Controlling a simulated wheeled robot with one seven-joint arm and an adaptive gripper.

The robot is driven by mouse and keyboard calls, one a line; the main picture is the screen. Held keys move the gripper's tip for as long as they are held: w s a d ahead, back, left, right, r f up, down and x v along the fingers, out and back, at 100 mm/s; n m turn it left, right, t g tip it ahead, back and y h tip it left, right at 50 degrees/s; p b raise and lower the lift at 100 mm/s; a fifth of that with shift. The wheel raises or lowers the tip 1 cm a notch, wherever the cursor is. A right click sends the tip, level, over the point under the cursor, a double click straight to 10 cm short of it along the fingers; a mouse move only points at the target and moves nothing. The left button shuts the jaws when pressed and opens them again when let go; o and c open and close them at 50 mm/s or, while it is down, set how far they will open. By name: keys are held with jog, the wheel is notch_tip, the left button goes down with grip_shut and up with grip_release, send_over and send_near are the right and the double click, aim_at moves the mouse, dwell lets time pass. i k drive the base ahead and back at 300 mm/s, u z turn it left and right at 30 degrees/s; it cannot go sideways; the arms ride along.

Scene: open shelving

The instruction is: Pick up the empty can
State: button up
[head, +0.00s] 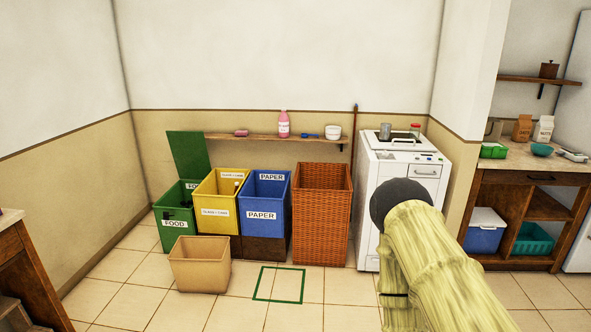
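A grey metal cylinder (385,131), which looks like a can, stands upright on top of the white washing machine (398,165). I cannot tell from here whether it is empty. A small pink item (241,133) lies on the wall shelf; it is too small to tell what it is. My arm, pale yellow with a dark rounded end, rises from the lower right in front of the machine and covers part of its front. My gripper's fingers do not show.
Green food (174,222), yellow glass/cans (215,211) and blue paper (262,215) bins stand along the wall, beside a wicker basket (321,225). A tan bin (199,270) stands before them. A red-lidded jar (415,130) is near the cylinder. Front floor is open around a green outlined square (257,284).

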aim_at(385, 128)
jog(key=i, duration=1.6)
jog(key=z, duration=0.25)
jog(key=i, duration=1.65)
jog(key=z, duration=0.15)
